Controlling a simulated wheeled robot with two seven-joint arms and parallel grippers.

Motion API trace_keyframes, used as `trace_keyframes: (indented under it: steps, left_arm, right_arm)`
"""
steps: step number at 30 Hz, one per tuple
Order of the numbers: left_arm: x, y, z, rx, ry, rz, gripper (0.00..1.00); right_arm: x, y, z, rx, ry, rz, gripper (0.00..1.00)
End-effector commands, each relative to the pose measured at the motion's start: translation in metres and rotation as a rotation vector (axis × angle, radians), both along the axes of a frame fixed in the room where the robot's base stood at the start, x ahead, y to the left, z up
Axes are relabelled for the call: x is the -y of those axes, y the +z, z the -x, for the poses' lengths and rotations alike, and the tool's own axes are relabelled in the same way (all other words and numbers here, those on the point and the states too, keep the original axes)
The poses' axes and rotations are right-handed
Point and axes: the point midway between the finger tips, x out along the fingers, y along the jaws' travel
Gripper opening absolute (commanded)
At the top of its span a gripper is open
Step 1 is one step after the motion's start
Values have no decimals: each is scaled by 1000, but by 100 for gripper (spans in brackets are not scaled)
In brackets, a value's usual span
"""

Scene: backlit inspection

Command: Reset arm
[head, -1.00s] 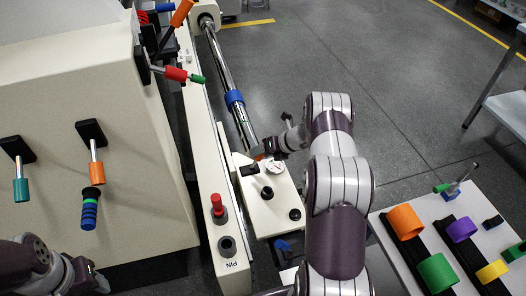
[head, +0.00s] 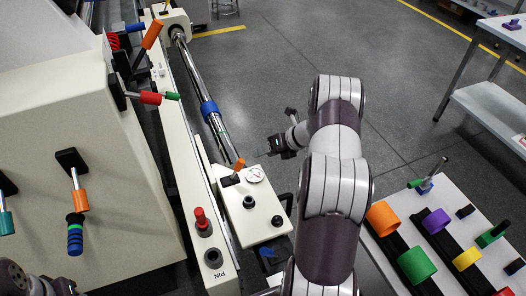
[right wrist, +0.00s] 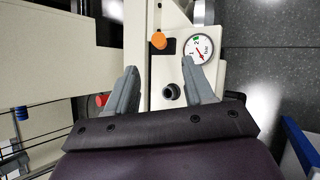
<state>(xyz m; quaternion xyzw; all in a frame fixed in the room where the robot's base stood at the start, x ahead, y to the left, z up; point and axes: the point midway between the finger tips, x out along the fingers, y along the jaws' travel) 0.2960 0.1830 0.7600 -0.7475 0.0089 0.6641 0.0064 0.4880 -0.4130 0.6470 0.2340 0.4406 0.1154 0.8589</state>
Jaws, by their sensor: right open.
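My right gripper (head: 272,153) is in the head view, held off to the right of the cream tailstock block (head: 262,225) and apart from it. In the right wrist view its two grey fingers (right wrist: 160,66) are spread with nothing between them. The block carries an orange-tipped lever (head: 239,166), a round dial gauge (head: 255,174) and a black knob (head: 249,202). The lever tip (right wrist: 159,40) and dial (right wrist: 198,49) also show beyond the fingers in the wrist view. My left arm shows only at the bottom left corner; its fingers cannot be made out.
A polished bar with a blue band (head: 209,108) runs along the cream machine bed. A red button (head: 201,218) is on the bed's near end. A white table (head: 403,218) with coloured rings stands at right. Open grey floor (head: 400,120) lies between.

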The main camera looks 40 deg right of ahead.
Motion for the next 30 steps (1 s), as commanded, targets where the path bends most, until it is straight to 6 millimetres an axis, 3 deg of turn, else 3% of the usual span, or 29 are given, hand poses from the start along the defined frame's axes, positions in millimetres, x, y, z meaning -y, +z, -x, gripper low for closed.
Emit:
trace_keyframes:
  steps: [11,14,17,19,24,30]
  left_arm:
    - [0,0,0,0,0,0,55]
    - [0,0,0,0,0,0,55]
    - [0,0,0,0,0,0,55]
    - [0,0,0,0,0,0,55]
    - [0,0,0,0,0,0,55]
    - [0,0,0,0,0,0,55]
  right_arm:
    - [0,0,0,5,9,8,53]
    - [2,-4,2,43,110,105,53]
    - [-13,-29,44,43,448,305,53]
    - [-37,-26,80,77,840,478,53]
    - [-105,19,138,306,1862,795,53]
    - [-173,75,185,646,2764,996,53]
